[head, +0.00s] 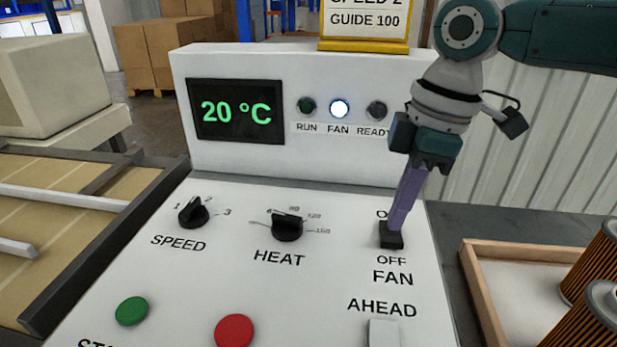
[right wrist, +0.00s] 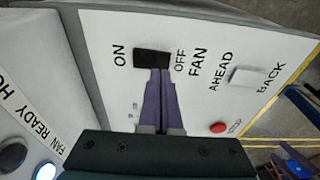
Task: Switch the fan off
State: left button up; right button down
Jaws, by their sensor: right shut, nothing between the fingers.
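The black fan switch (head: 391,240) sits on the sloping white panel between the words ON and OFF, above the label FAN. The switch also shows in the right wrist view (right wrist: 152,58). The FAN lamp (head: 340,108) glows white. My right gripper (head: 398,218) is shut with nothing held. Its purple fingers point down and their tips are at the switch, overlapping it in both views. I cannot tell whether they press on it. The fingers partly cover the word ON in the head view. My left gripper is not in view.
The panel also has a SPEED knob (head: 193,212), a HEAT knob (head: 288,227), a green button (head: 132,311), a red button (head: 234,331) and an AHEAD/BACK switch (head: 384,334). The display (head: 237,112) reads 20 °C. A wooden tray (head: 483,290) with filter cartridges (head: 600,262) stands right.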

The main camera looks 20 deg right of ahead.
aim_at(394, 237)
jog(key=shift+f+b, duration=0.6)
jog(key=shift+f, duration=0.55)
jog(key=shift+r, duration=0.15)
notch_tip(394, 237, up, 2)
jog(key=p, duration=0.3)
jog(key=shift+r, duration=0.25)
notch_tip(394, 237, up, 4)
jog(key=p, duration=0.5)
jog(key=shift+r, duration=0.2)
jog(key=shift+f, duration=0.1)
